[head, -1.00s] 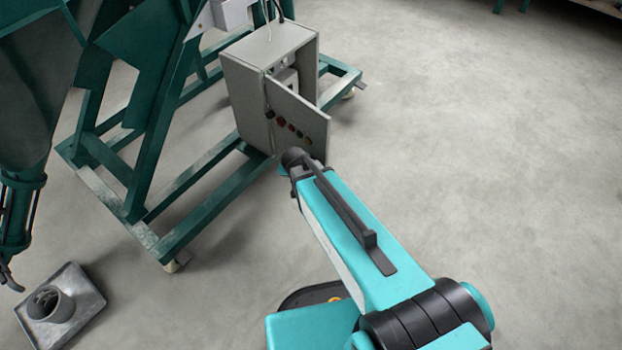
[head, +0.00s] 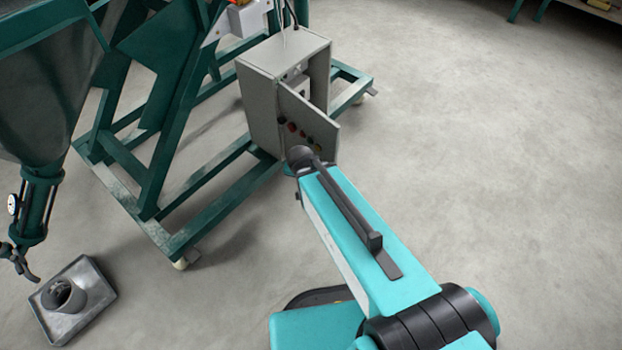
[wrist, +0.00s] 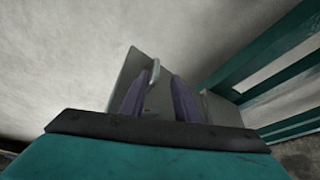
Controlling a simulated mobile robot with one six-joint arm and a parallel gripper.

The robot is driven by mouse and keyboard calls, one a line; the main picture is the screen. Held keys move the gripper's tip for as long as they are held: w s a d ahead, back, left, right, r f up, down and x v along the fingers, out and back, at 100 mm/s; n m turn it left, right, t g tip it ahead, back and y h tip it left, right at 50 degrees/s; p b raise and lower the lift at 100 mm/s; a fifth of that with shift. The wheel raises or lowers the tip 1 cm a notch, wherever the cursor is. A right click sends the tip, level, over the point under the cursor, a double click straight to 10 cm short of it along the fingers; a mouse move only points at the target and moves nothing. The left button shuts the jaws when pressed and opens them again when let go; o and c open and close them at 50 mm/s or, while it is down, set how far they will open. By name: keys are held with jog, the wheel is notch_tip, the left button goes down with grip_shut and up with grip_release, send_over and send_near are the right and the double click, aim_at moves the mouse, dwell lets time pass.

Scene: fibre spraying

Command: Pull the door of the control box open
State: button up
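The grey control box (head: 262,112) stands on the green frame in the head view. Its door (head: 312,122) is ajar, swung out so that part of the interior shows. Red and dark buttons are on the door's front. My arm's end is close in front of the door and hides its lower part. My gripper's fingers are hidden in the head view. In the wrist view my gripper (wrist: 160,84) has its two purplish fingers apart. A pale handle (wrist: 155,71) on a grey panel shows between them, nearer the left finger; I cannot tell whether they touch.
The green frame (head: 215,207) runs along the floor below and left of the box. A hopper (head: 40,110) and a grey tray with a cup (head: 92,318) are at the left. Cables rise from the box's top. The floor (head: 470,150) at right is clear.

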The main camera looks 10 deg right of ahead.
jog(key=p+v, duration=0.6)
jog(key=p, duration=0.2)
jog(key=shift+p, duration=0.4)
jog(key=shift+r, duration=0.2)
dwell(0.6)
jog(key=s+d+f+m+g+p, duration=0.1)
jog(key=s+d+g+p, duration=0.1)
jog(key=s+d+p, duration=0.4)
jog(key=s+d+f+g+p, duration=0.2)
jog(key=s+d+g+p, duration=0.15)
jog(key=s, duration=0.45)
jog(key=s+a+n+g+y+p, duration=0.1)
jog(key=s+n+g, duration=0.3)
jog(key=s, duration=1.1)
jog(key=shift+n+y+p, duration=0.4)
jog(key=shift+n+p, duration=0.05)
jog(key=shift+n, duration=0.55)
